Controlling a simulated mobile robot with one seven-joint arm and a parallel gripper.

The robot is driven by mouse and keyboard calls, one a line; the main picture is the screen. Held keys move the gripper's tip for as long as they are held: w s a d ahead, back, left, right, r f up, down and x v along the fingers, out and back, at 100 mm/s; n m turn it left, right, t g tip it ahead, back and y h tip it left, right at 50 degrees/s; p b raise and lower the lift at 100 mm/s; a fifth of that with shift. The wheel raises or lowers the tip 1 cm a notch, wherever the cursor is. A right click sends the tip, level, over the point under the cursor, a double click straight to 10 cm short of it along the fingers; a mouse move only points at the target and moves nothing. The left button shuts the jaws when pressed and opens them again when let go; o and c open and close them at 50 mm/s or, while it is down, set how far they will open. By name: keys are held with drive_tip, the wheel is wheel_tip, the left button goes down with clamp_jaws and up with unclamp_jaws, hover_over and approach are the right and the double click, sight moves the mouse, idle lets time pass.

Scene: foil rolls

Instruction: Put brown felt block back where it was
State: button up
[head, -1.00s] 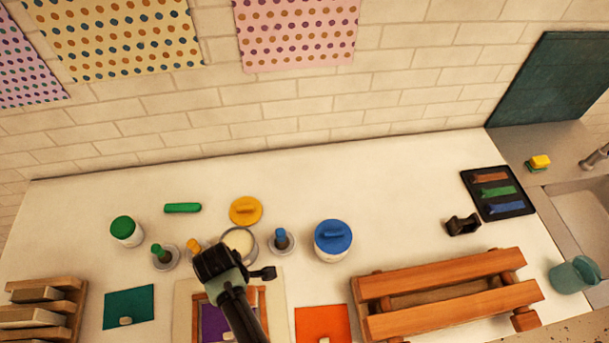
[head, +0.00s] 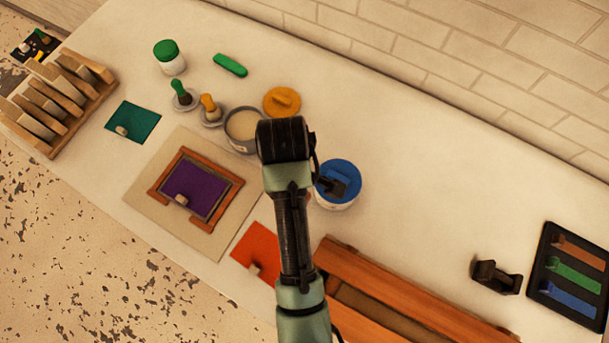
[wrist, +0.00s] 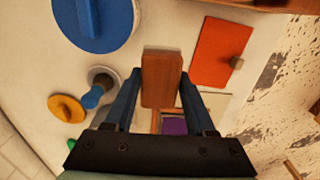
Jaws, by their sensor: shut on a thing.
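The brown felt block (wrist: 161,80) is upright in the wrist view, a reddish-brown slab between my two dark blue fingers. My gripper (wrist: 161,90) is shut on it. In the head view my arm's dark end covers the middle of the counter, and the block cannot be made out there. The gripper's dark tip overlaps the blue-lidded jar (head: 345,200) in that view. How high the block is above the counter cannot be told.
An orange sheet (wrist: 222,50) lies near the block. A cream bowl (head: 243,130), a yellow lid (head: 282,101) and stamps stand left of my arm. A purple screen frame (head: 196,190), wooden rails (head: 390,308) and a black tray (head: 590,307) are around. Right-back counter is clear.

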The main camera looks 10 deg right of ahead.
drive_tip(key=f, duration=0.4)
drive_tip(key=shift+a+f+p, duration=0.2)
drive_tip(key=shift+a+p, duration=0.05)
drive_tip(key=shift+p, duration=0.05)
drive_tip(key=shift+f, duration=2.6)
drive_tip(key=shift+f, duration=0.2)
drive_tip(key=o, duration=1.2)
drive_tip(key=shift+r, duration=0.15)
